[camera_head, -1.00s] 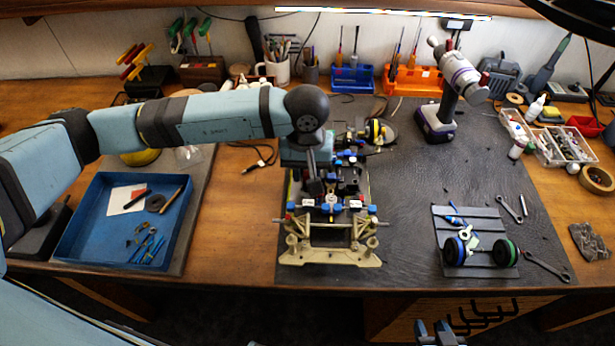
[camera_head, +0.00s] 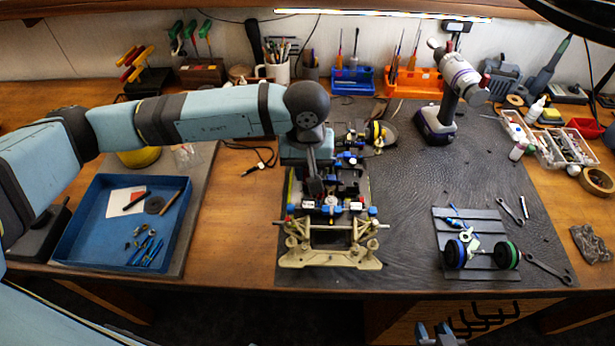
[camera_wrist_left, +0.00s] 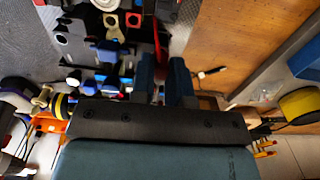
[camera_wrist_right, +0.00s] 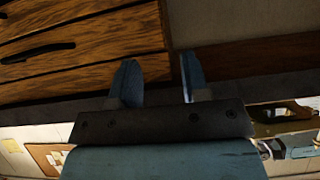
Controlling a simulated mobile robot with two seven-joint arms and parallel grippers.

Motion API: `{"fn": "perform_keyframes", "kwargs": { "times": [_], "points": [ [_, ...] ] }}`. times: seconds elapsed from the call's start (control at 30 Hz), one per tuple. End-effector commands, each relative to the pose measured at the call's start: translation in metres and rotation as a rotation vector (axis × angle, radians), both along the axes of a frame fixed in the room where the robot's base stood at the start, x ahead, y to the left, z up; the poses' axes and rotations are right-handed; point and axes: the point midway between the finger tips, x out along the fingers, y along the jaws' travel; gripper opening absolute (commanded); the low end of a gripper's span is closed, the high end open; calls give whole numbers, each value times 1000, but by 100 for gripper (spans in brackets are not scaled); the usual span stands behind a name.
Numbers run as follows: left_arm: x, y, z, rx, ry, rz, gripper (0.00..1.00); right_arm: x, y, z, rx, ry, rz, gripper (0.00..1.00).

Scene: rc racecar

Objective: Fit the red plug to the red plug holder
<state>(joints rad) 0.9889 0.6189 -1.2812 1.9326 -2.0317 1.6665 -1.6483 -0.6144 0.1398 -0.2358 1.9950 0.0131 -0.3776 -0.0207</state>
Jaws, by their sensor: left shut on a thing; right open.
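The race car chassis (camera_head: 330,256) lies on the dark mat, its beige bumper toward me. My left gripper (camera_head: 314,188) points down over the middle of the chassis. In the left wrist view its two blue fingers (camera_wrist_left: 164,78) are close together, with a thin red piece, seemingly the red plug (camera_wrist_left: 157,42), between them.
A blue tray (camera_head: 75,215) with small parts is at the left. A slatted grey pad (camera_head: 480,222) with wheels lies at the right, with wrenches beside it. A cordless driver (camera_head: 436,122) stands at the back. The mat between chassis and pad is clear.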

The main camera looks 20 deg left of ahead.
Motion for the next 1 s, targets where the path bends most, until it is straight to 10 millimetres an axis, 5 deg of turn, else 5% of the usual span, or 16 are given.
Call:
{"fn": "perform_keyframes", "kwargs": {
  "times": [0.43, 1.0],
  "points": [
    [0, 0, 3, 0, 0, 0, 0, 0, 0, -1, -1, 3, 0, 43],
    [0, 0, 31, 0, 0, 1, 0, 0, -1, 3, -1, 2, -1, 43]
  ]
}}
